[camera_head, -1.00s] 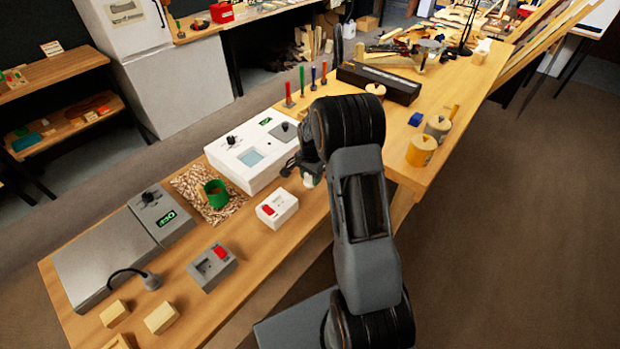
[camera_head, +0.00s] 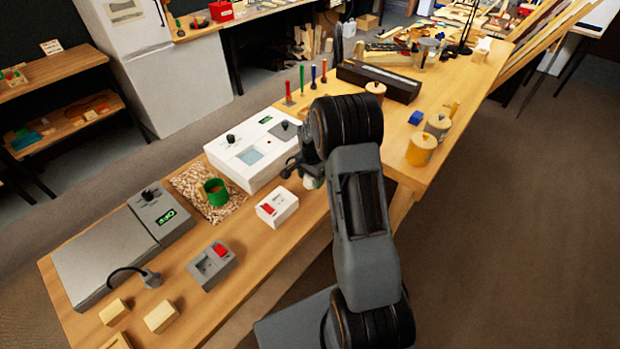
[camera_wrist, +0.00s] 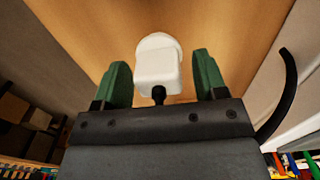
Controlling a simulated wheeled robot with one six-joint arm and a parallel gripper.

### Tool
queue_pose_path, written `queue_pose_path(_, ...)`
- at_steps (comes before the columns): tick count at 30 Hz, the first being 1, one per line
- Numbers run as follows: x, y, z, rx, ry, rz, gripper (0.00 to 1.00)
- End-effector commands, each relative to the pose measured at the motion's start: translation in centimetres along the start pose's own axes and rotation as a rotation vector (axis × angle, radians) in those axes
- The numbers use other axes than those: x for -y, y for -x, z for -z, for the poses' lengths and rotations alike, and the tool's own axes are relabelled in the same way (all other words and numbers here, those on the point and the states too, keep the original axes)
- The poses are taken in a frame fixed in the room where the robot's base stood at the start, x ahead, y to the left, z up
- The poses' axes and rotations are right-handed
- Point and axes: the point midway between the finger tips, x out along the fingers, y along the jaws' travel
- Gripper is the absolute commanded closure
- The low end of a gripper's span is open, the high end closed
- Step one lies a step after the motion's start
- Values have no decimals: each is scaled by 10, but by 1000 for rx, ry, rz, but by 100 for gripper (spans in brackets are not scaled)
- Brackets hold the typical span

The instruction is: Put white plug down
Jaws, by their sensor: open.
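The white plug (camera_wrist: 158,62) shows in the wrist view between the two green fingers of my gripper (camera_wrist: 160,80), with a gap on each side. Its dark cord end points toward my gripper. My gripper is open around it. In the head view the plug (camera_head: 310,182) is a small pale shape just under my gripper (camera_head: 301,168), at the bench's right edge beside the white box with a dial. My arm hides part of that area. I cannot tell from the head view whether the plug touches the wood.
A white socket box with a red switch (camera_head: 277,207) and a grey one (camera_head: 211,265) stand on the bench (camera_head: 240,260). The large white box with a dial (camera_head: 250,150) is just left of my gripper. A black cord (camera_wrist: 283,95) curves at the right in the wrist view.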

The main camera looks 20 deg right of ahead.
Motion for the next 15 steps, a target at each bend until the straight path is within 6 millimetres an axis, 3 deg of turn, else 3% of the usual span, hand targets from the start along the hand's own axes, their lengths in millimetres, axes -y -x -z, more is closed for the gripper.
queue_pose_path(5, 0, 13, 0, -1, 0, 2, 34)
queue_pose_path(15, 1, 77, 1, -3, 0, 3, 34)
